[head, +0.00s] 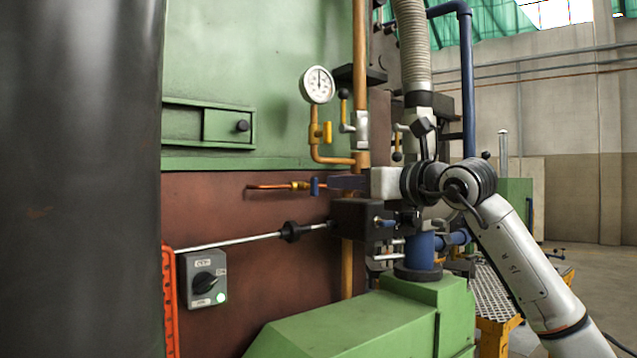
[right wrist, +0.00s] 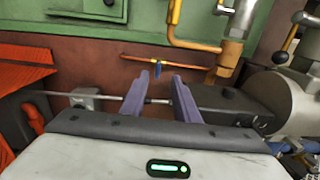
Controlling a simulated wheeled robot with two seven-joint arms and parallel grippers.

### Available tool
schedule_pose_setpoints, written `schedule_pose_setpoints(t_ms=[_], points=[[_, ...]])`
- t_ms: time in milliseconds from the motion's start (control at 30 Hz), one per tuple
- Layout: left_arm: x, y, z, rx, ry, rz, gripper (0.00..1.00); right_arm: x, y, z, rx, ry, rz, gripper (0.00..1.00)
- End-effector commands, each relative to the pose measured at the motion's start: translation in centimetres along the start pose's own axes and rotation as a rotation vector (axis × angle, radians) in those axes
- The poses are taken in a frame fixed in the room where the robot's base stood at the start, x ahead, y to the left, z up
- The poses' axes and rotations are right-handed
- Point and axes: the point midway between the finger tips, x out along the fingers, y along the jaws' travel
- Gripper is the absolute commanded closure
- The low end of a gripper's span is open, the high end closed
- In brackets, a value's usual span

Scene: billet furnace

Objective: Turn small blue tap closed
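The small blue tap (head: 315,186) sits on a thin copper pipe in front of the red-brown furnace wall. Its blue handle appears upright, crosswise to the pipe. In the right wrist view the tap (right wrist: 158,69) shows beyond the gap between my fingertips. My right gripper (head: 334,182) is just right of the tap in the head view, with its purple fingers pointing at it. In the right wrist view my right gripper (right wrist: 159,76) is open, with nothing between its fingers. It appears apart from the tap. My left gripper is not in view.
A metal rod (head: 245,240) and a dark block (head: 357,219) are below. A switch box (head: 203,279) is at lower left. A green housing (head: 350,330) stands in front.

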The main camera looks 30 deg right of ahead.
Motion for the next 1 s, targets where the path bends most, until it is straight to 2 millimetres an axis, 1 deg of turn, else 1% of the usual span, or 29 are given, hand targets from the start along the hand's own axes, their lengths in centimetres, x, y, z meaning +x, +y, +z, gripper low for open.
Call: schedule_pose_setpoints(t_ms=[33, 200, 300, 433, 600, 867, 967, 1000], points=[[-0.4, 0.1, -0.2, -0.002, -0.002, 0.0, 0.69, 0.9, 0.1, 0.2, 0.003, 0.002, 0.003, 0.72], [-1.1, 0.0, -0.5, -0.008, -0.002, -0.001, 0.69, 4.2, 0.2, 0.3, 0.002, 0.002, 0.004, 0.72], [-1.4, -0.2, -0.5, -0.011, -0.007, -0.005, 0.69, 6.0, 0.3, 0.2, 0.004, 0.002, 0.006, 0.72], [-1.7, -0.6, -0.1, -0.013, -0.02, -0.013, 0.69, 7.7, 0.2, 0.2, 0.003, 0.0, 0.005, 0.72], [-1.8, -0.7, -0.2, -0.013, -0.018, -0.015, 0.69, 8.8, 0.2, 0.1, 0.001, -0.001, 0.005, 0.72], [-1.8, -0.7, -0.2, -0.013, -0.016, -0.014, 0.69, 8.9, 0.2, -0.1, 0.0, -0.001, 0.005, 0.72], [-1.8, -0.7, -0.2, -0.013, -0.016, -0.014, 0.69, 8.9, 0.2, -0.1, 0.0, -0.001, 0.005, 0.87], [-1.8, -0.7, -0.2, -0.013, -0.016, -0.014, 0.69, 8.9, 0.2, -0.1, 0.0, -0.001, 0.005, 0.94]])
